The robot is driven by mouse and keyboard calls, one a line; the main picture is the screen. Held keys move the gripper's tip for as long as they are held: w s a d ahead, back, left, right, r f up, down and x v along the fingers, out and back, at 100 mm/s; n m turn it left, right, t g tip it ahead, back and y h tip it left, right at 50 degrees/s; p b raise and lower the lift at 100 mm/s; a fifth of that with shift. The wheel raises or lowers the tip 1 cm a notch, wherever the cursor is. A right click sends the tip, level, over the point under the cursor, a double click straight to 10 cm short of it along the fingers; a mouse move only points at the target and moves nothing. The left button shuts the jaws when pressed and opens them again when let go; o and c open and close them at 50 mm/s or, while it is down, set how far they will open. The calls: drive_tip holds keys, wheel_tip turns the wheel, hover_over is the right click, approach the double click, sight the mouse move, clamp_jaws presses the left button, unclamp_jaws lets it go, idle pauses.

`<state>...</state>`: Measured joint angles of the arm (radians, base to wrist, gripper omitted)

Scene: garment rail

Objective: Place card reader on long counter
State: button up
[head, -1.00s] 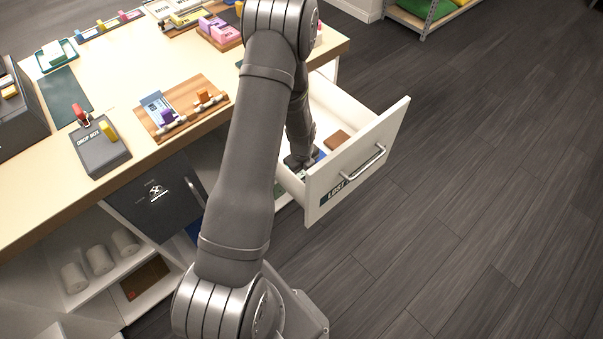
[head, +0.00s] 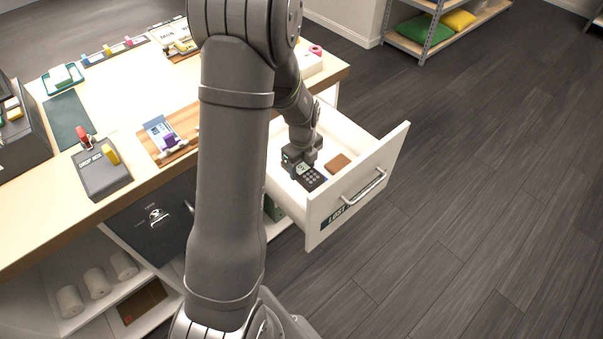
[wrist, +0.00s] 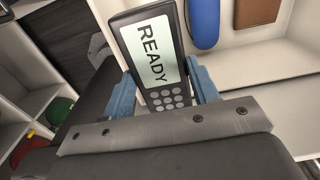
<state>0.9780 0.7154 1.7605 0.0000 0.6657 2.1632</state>
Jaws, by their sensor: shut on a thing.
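The card reader (head: 311,179) is a dark handheld device with a keypad. In the wrist view the card reader (wrist: 152,55) shows a pale screen reading READY above grey keys. My gripper (wrist: 165,92) is shut on it, with a blue-grey finger on each side of its body. In the head view my gripper (head: 300,160) is at the open drawer, with the reader at its tip. I cannot tell whether the reader touches the drawer floor. The long counter (head: 125,88) has a pale wooden top and lies to the left of the drawer.
The open white drawer (head: 358,187) also holds a brown wallet-like item (head: 338,163) and a blue item (wrist: 204,22). On the counter stand a drop box (head: 101,172), a wooden board (head: 178,150) and a dark green mat (head: 69,120). Bare counter shows between them.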

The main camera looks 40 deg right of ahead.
drive_tip(key=shift+r, duration=0.5)
